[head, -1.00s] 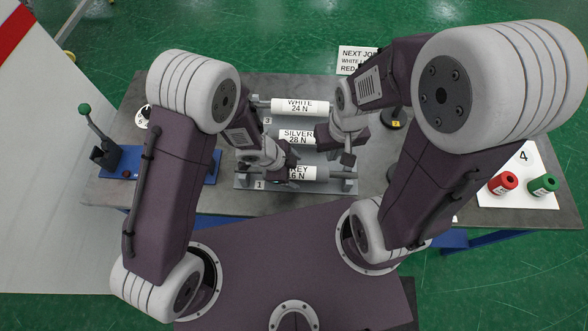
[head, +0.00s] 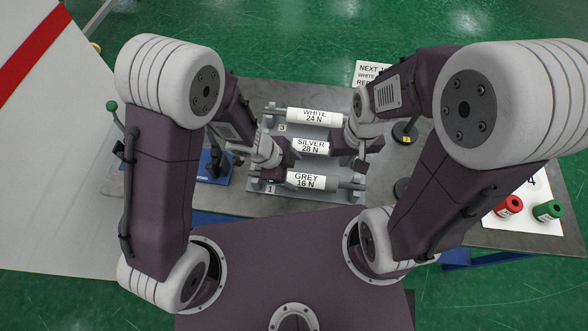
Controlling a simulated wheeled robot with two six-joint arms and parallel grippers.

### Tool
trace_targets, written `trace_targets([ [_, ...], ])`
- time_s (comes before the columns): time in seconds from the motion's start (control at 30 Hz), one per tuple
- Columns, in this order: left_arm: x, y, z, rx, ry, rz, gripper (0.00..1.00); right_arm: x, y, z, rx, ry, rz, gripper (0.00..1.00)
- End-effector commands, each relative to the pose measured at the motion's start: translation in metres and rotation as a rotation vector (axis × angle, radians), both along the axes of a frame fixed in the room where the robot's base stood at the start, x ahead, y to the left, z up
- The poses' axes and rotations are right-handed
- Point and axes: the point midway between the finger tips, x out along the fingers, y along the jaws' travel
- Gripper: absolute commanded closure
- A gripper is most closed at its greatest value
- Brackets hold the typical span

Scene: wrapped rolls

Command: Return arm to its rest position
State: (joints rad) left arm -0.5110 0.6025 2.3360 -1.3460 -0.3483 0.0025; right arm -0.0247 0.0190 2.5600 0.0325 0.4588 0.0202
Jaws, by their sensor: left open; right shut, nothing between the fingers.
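My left gripper (head: 287,170) is open, beside the left ends of the rolls in the rack; the space between its fingers is hard to see at this size. My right gripper (head: 362,160) is shut and empty near the right end of the silver roll. The roll labelled WHITE 24 N (head: 314,116) lies at the back of the rack, SILVER 28 N (head: 311,146) in the middle, and GREY 16 N (head: 306,180) at the front. The grey rack (head: 330,195) carries numbers 1 and 3 on its left side. My arms partly cover the rack's sides.
A blue-based device with a green-knobbed lever (head: 112,106) stands at the left, mostly behind my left arm. A red roll (head: 508,206) and a green roll (head: 548,211) lie on a white sheet at the right. A NEXT JOB sign (head: 368,72) stands at the back.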

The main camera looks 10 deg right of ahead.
Motion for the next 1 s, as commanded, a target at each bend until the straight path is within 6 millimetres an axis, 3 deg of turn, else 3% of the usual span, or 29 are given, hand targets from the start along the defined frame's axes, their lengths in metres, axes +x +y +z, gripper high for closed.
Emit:
trace_targets([
  [0.57,0.0,0.0,0.0,0.0,0.0,0.0,0.26,0.0,0.0,0.0,0.0,0.0,0.0,1.0],
  [0.67,0.014,0.009,-0.002,-0.009,-0.016,0.042,0.26,0.0,0.0,-0.008,0.0,0.0,0.0,1.0],
  [0.77,0.06,0.037,0.021,-0.059,-0.11,0.202,0.26,0.0,0.0,-0.027,0.0,0.0,0.0,1.0],
  [0.8,0.082,0.061,0.033,-0.07,-0.149,0.348,0.26,0.0,0.0,-0.034,0.0,0.0,0.0,1.0],
  [0.87,0.107,0.11,0.049,-0.066,-0.188,0.621,0.26,0.0,0.0,-0.043,0.0,0.0,0.0,1.0],
  [0.93,0.11,0.175,0.06,-0.043,-0.178,0.983,0.26,0.0,0.0,-0.052,0.0,0.0,0.0,1.0],
  [1.0,0.087,0.222,0.061,-0.022,-0.101,1.312,0.26,0.0,0.0,-0.057,0.0,0.0,0.0,1.0],
])
